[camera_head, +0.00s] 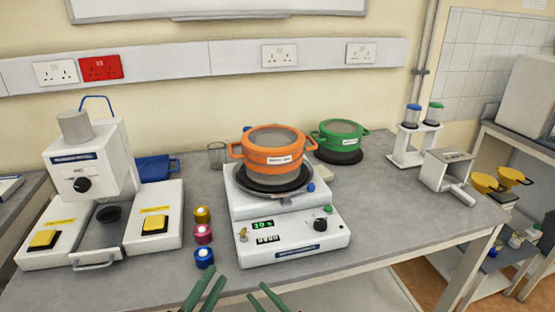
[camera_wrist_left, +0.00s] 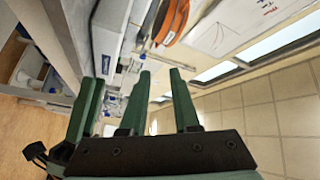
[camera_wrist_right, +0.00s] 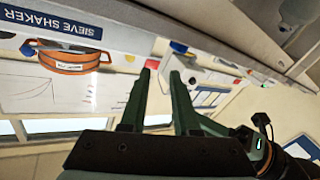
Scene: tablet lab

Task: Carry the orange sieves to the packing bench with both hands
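The orange sieves (camera_head: 272,150), a round stack with two side handles, a grey lid and a white label, stand upright on the black plate of the white shaker (camera_head: 290,238). They also show at the top of the left wrist view (camera_wrist_left: 173,22) and at the upper left of the right wrist view (camera_wrist_right: 70,58). My left gripper (camera_head: 213,280) and right gripper (camera_head: 263,290) are at the bottom edge of the head view, in front of the shaker and apart from the sieves. Both have a gap between their green fingers and hold nothing. I cannot tell which surface is the packing bench.
A green pot (camera_head: 340,140) stands behind right of the sieves, a glass beaker (camera_head: 216,155) behind left. A white machine (camera_head: 90,165) fills the left. Small coloured jars (camera_head: 203,234) stand left of the shaker. A bottle rack (camera_head: 414,142) and yellow pots (camera_head: 487,183) are at right.

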